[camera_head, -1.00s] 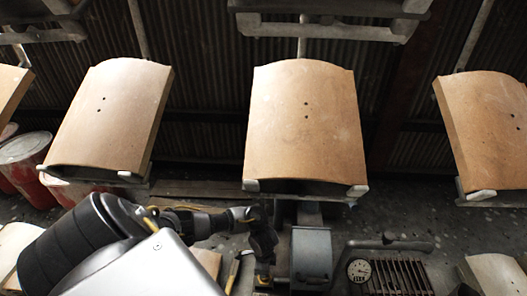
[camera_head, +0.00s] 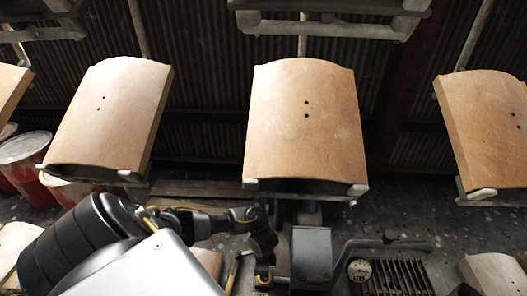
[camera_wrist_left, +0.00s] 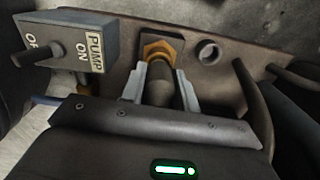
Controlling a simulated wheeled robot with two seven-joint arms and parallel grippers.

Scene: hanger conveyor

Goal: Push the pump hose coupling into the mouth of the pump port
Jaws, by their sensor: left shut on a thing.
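In the left wrist view the dark hose coupling (camera_wrist_left: 160,73) sits between the two pale grey fingers of my left gripper (camera_wrist_left: 161,88), which is shut on it. The pump port (camera_wrist_left: 160,47) is a brass hexagonal fitting on a brown plate, just beyond the coupling and in line with it. The coupling's front end overlaps the lower part of the port in this view. I cannot tell how far it is inside the mouth. In the head view my left gripper (camera_head: 264,277) is small and low, beside a grey housing. My right gripper is not in view.
A grey switch box (camera_wrist_left: 82,40) marked PUMP, ON and OFF stands left of the port. A round hole (camera_wrist_left: 209,52) is to its right. In the head view clay tiles (camera_head: 305,125) hang above, and a gauge (camera_head: 360,270) and grate (camera_head: 400,275) are at the lower right.

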